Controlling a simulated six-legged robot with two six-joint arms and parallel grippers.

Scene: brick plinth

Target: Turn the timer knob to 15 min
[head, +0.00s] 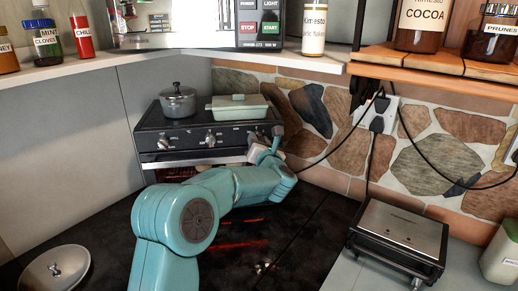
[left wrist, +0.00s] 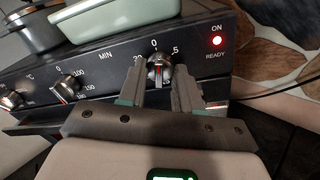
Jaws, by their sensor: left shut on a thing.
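The timer knob (left wrist: 157,64) is the rightmost knob on the black oven's front panel (left wrist: 105,57), by the MIN label. A 0 stands above it and a 5 to its upper right. A red and white mark on its front points about straight up, near the 0; I cannot read it exactly. My left gripper (left wrist: 160,80) is shut on the knob, one finger on each side. In the head view my left gripper (head: 266,148) is at the right end of the oven front (head: 190,137), and the knob is mostly hidden there. My right gripper is not in view.
A grey pot (head: 178,102) and a teal lidded dish (head: 240,107) stand on the oven. Two more knobs are to the left of the timer knob. A red lamp (left wrist: 217,41) is lit by READY. A metal appliance (head: 400,238) stands at the right, with black cables behind.

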